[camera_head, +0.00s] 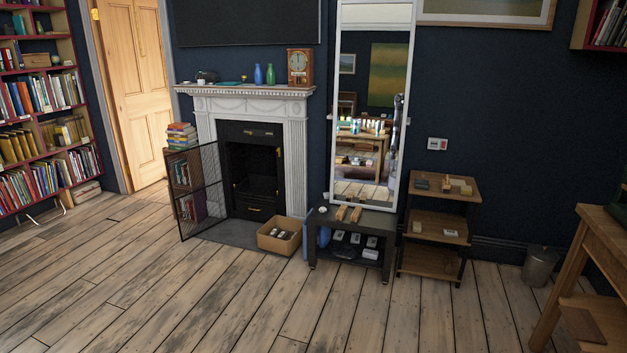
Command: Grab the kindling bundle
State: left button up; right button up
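I cannot clearly pick out a kindling bundle at this distance. Small orange-brown wooden pieces (355,214) lie on top of the low dark table (378,222) in front of the mirror; I cannot tell if they are kindling. A cardboard box (270,243) sits on the floor at the right front of the fireplace (253,170), with small dark and pale items inside that are too small to name. Small pale and brown items (460,187) lie on the top of the small wooden shelf (438,198). Neither of my grippers is in view.
A black mesh fire screen (198,190) stands open before the fireplace. A tall mirror (373,110) rises behind the dark table. A metal bin (540,267) and a wooden table (598,235) are at right, a bookshelf (40,120) at left. The plank floor (215,300) in front is clear.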

aim_at(343, 209)
jog(key=i, duration=2.2)
jog(key=i+u, duration=0.25)
jog(key=i, duration=0.15)
jog(key=i+l+u, duration=0.2)
jog(key=i, duration=0.2)
